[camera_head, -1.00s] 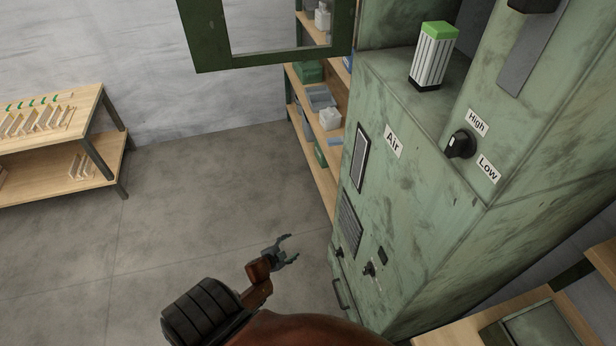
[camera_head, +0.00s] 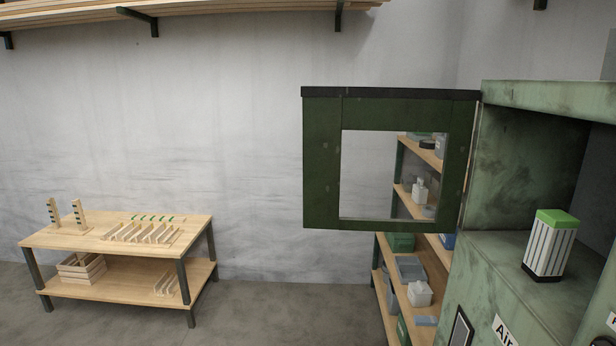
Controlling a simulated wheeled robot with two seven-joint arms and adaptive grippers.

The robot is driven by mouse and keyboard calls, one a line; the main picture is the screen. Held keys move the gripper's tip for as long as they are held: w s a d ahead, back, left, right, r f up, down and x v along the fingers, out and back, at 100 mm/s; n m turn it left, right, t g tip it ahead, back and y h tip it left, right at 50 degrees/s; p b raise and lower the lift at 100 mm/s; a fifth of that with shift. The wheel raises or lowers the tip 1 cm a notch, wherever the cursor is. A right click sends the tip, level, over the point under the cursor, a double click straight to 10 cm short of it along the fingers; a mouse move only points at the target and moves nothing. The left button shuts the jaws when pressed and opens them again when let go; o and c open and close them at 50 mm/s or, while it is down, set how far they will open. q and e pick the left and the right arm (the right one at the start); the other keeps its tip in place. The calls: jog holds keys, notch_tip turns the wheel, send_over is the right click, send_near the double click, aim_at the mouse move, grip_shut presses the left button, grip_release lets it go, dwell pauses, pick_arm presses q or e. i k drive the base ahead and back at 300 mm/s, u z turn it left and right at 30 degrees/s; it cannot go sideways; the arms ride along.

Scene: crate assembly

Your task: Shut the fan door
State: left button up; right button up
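The fan door (camera_head: 322,165) is a dark green frame with a window in it. It stands wide open, swung out to the left from the upper compartment of the green cabinet (camera_head: 490,290). Its hinge side is at the compartment's left edge. Inside the open compartment a white slatted block with a bright green top (camera_head: 550,245) stands upright on the floor of the compartment. Neither of my grippers shows in the head view now, so I cannot see whether they are open or shut.
A wooden shelf rack (camera_head: 410,290) with boxes and containers stands behind the door. A wooden table (camera_head: 100,240) with slatted wooden parts and a crate on its lower shelf stands at the left. Open floor (camera_head: 270,310) lies between them. A wall shelf (camera_head: 200,14) runs along the top.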

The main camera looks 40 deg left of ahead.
aim_at(327, 110)
jog(key=u, duration=1.75)
jog(key=i, duration=3.5)
jog(key=z, duration=3.35)
